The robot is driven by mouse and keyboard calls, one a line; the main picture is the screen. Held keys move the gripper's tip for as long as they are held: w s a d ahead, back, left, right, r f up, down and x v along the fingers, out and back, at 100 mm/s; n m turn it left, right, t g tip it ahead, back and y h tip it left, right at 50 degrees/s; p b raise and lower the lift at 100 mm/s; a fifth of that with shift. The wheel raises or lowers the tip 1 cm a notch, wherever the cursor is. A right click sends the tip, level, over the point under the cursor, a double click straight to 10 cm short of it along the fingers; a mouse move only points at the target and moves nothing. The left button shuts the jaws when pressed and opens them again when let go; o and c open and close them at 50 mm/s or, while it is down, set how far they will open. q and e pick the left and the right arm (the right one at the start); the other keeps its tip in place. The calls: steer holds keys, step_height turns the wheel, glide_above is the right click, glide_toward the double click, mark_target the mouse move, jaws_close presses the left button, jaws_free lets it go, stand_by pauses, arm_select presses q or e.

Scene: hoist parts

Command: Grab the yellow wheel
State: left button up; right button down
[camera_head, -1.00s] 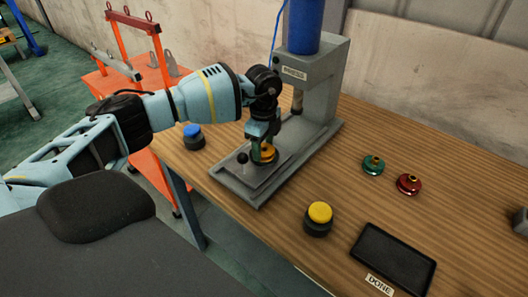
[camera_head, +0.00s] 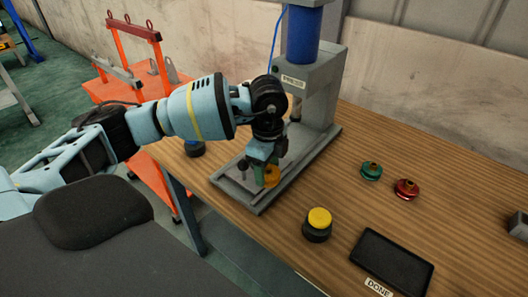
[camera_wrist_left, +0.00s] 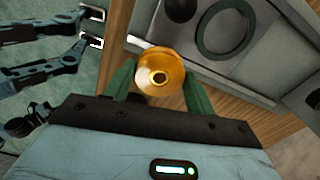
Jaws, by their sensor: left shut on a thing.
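The yellow wheel (camera_head: 272,176) is a small golden disc with a centre hole. My left gripper (camera_head: 265,172) is shut on it, and in the head view it hides part of the wheel. In the left wrist view the wheel (camera_wrist_left: 160,77) sits between the two green fingers of the gripper (camera_wrist_left: 160,88). The wheel is off the round seat (camera_wrist_left: 226,27) on the press's grey plate, and the seat is empty. My right gripper does not show in the head view.
The grey press (camera_head: 318,85) stands just behind my gripper. A yellow-topped button (camera_head: 318,223), a green wheel (camera_head: 371,171), a red wheel (camera_head: 406,189) and a black DONE tray (camera_head: 392,262) are on the wooden table.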

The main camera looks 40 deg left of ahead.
arm_select(q)
steer(key=s+d, duration=0.3)
steer(key=s, duration=0.1)
steer(key=shift+s+d+r, duration=0.1)
steer(key=shift+d+r, duration=0.2)
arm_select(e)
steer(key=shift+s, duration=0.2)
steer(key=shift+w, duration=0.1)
